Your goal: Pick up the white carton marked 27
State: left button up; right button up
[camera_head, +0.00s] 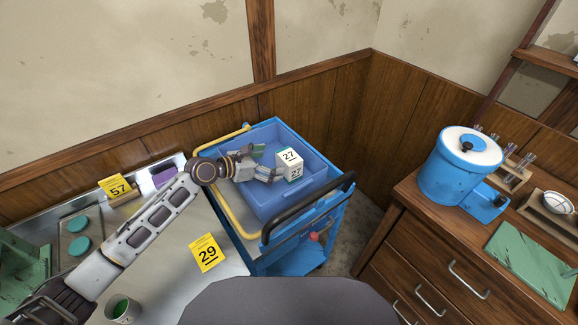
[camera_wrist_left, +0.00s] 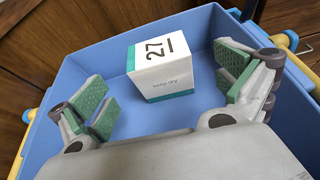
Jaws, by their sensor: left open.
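The white carton marked 27 (camera_head: 289,165) stands in the blue tray top of the cart (camera_head: 279,204), with a teal band near its base. It also shows in the left wrist view (camera_wrist_left: 161,66), ahead of the fingers and between their lines. My left gripper (camera_head: 266,163) reaches over the tray from the left, just left of the carton. I cannot tell from these frames whether a finger touches the carton. My right gripper is not in view.
The cart has a yellow rail (camera_head: 236,207) and a black handle (camera_head: 309,208). A steel bench at left holds yellow cards 57 (camera_head: 116,187) and 29 (camera_head: 207,252) and a cup (camera_head: 123,309). A wooden cabinet (camera_head: 441,266) at right carries a blue pot (camera_head: 457,170).

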aim_at(282, 160)
pick_arm(q)
jog(key=x, duration=0.2)
jog(key=shift+w+d+f, duration=0.1)
jog(key=shift+w+d, duration=0.15)
jog(key=shift+d, duration=0.05)
jog(key=shift+w+d, duration=0.1)
jog(key=shift+d, duration=0.05)
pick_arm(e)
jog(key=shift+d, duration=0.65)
pick_arm(q)
jog(key=shift+d+f, duration=0.1)
jog(key=shift+d, duration=0.05)
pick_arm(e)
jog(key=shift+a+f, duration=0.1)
